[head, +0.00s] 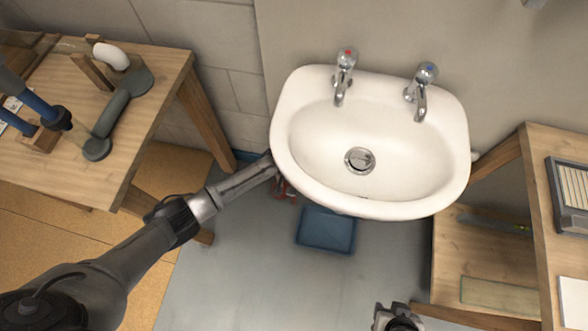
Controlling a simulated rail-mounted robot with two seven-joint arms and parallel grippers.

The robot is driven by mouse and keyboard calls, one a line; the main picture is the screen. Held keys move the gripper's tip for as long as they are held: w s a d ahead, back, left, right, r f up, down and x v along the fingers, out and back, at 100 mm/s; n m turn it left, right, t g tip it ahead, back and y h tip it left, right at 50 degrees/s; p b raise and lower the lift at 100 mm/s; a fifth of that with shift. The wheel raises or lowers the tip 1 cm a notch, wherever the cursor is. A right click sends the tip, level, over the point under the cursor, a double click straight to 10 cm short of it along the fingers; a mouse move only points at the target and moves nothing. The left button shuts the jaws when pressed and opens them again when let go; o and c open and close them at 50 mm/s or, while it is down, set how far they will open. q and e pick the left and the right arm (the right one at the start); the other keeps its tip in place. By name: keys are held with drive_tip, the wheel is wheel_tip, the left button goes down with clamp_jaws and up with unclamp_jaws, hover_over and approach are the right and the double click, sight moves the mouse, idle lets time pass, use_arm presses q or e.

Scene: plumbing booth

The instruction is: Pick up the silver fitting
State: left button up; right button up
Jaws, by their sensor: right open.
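I cannot make out a loose silver fitting for certain. A round silver drain piece (360,160) sits in the bottom of the white sink (300,185). My left arm reaches from the lower left to the sink's left edge, and its gripper is hidden under the rim. My right gripper (397,316) shows at the bottom edge, low in front of the sink and apart from it. It is open, with nothing seen between its fingers.
Two chrome taps, the red-marked (345,75) and the blue-marked (420,92), stand on the sink. A dark blue mat or tray (327,230) lies on the grey floor below. A wooden workbench with tools (118,110) stands left, and wooden shelving (485,245) right. Something red shows under the rim (285,190).

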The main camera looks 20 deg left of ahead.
use_arm(q)
drive_tip(key=shift+f, duration=0.2)
drive_tip(key=c, duration=1.1)
